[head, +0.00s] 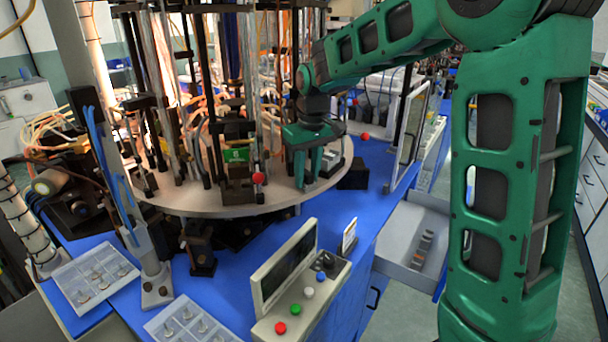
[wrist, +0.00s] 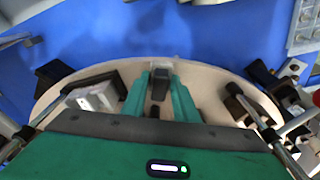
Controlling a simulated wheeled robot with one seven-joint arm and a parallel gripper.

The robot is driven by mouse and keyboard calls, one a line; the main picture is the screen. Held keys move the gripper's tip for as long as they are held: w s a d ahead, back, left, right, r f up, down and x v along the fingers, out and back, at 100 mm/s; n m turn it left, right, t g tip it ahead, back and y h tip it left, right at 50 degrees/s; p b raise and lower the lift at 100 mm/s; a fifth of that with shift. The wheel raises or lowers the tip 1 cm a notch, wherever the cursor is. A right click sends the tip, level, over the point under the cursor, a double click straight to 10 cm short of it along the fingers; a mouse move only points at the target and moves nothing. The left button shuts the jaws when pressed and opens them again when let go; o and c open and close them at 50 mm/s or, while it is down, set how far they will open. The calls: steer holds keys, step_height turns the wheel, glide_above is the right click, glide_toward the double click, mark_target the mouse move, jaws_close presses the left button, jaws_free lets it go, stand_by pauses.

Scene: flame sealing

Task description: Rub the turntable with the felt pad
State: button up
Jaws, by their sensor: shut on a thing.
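The turntable (head: 225,209) is a large pale round plate at the upper middle of the head view, crowded with glass tubes and black fixtures. Its pale curved rim also shows in the wrist view (wrist: 212,92). My green gripper (head: 309,181) points down over the turntable's right front edge. In the wrist view my gripper (wrist: 160,76) is shut on a small dark piece, which I take to be the felt pad (wrist: 159,84). A pale part shows at the fingertips. Whether the pad touches the plate is hard to tell; in the head view the fingers hide it.
A black fixture with a red knob (head: 258,178) stands left of my gripper on the plate. A control box (head: 297,291) with coloured buttons stands in front. Clear trays (head: 95,276) lie at left front. A drawer (head: 411,242) is open at right.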

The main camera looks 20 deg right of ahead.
steer(key=shift+w+a+f, duration=0.15)
steer(key=shift+w+a, duration=0.5)
steer(key=shift+w, duration=0.1)
steer(key=shift+w+a+f, duration=0.15)
steer(key=shift+w+a, duration=0.45)
steer(key=shift+w, duration=0.15)
steer(key=shift+c, duration=0.4)
steer(key=shift+w+r, duration=0.15)
steer(key=shift+r, duration=2.95)
steer(key=shift+r, duration=0.1)
step_height(320, 180, up, 3)
steer(key=shift+f, duration=0.1)
